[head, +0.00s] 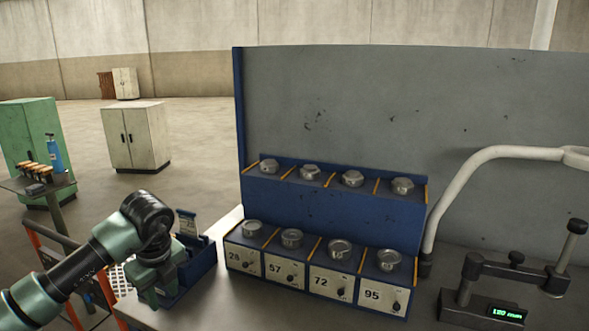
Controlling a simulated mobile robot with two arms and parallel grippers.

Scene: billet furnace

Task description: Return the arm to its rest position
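My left arm (75,270) is green-grey with black joints. It comes in from the lower left, bends at a black joint and points down. My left gripper (157,291) is at the near left edge of the bench, in front of and partly over a blue bin (203,262). Its fingers are too small and hidden to tell whether they are open or hold anything. My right gripper is not in view.
A blue two-step rack (335,210) holds several metal pieces, with labels 28, 57, 72 and 95. A gauge with a green display (507,313) and a curved pale arm (463,180) stand at right.

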